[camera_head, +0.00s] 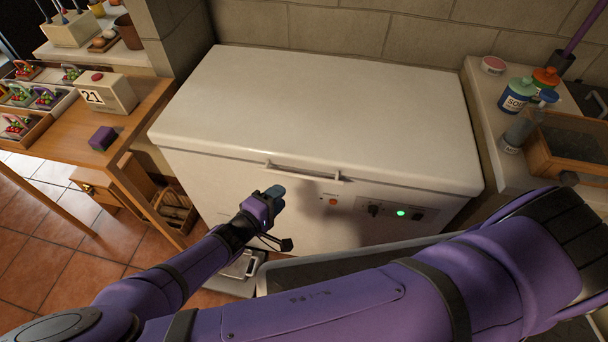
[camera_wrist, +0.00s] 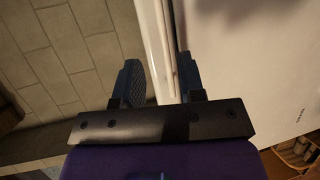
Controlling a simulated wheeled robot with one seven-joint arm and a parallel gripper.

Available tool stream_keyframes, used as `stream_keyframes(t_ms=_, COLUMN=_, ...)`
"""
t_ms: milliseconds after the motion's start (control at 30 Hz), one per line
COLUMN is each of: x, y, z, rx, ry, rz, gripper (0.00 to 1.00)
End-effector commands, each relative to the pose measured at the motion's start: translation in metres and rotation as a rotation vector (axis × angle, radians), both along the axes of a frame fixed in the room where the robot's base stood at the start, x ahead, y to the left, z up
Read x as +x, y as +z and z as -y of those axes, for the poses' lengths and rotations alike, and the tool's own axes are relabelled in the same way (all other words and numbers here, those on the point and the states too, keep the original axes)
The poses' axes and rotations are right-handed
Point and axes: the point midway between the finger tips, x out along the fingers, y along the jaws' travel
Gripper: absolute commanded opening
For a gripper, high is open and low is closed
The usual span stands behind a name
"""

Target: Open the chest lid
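The white chest (camera_head: 280,222) stands against the wall with its lid (camera_head: 320,105) lying shut. A pale bar handle (camera_head: 312,176) sits on the lid's front edge. My gripper (camera_head: 276,194) is in front of the chest, just below and left of the handle in the head view. In the wrist view its two fingers (camera_wrist: 160,80) are apart, and the white lid edge (camera_wrist: 154,40) shows between and beyond them. I cannot tell whether a finger touches it. The front panel has a green light (camera_head: 401,213) and a knob (camera_head: 374,209).
A wooden table (camera_head: 135,118) with a calendar box (camera_head: 104,93) and a purple block (camera_head: 102,139) stands left. A counter (camera_head: 485,95) with bottles (camera_head: 516,97) and a wooden-framed box (camera_head: 567,150) is right. The lid top is clear. The stone wall (camera_head: 350,27) is close behind.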

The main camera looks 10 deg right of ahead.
Motion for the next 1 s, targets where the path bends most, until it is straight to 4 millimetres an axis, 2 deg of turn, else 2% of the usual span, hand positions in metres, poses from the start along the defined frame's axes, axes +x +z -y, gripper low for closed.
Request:
stream_keyframes(t_ms=267, x=0.005, y=-0.007, z=0.002, rx=-0.020, ry=0.039, rz=0.029, gripper=0.36)
stream_keyframes(t_ms=700, x=0.056, y=-0.020, z=0.050, rx=-0.020, ry=0.036, rz=0.028, gripper=0.36)
stream_keyframes(t_ms=1000, x=0.075, y=-0.025, z=0.067, rx=-0.018, ry=0.037, rz=0.027, gripper=0.36)
